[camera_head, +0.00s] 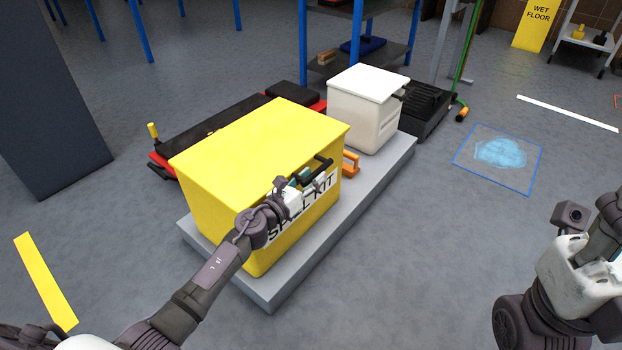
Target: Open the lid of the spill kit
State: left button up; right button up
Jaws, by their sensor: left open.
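The spill kit (215,215) is a yellow box with a white "SPILL KIT" label on its front. It stands on a low grey platform. Its yellow lid (260,140) lies flat and closed on top. A black handle (318,171) sticks out at the front, just below the lid's edge. My left gripper (308,178) is open at the front of the box, close to this handle and in front of the label. I cannot tell if it touches the handle. My right arm shows at the right edge, but its fingers do not show.
The grey platform (285,283) also bears a white lidded box (365,110) and an orange item (351,163). A blue puddle (500,153) in a marked square and a "WET FLOOR" sign (536,25) are at right. The floor in front is clear.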

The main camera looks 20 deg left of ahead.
pick_arm(q)
grip_shut()
jog(key=shift+r, duration=0.1)
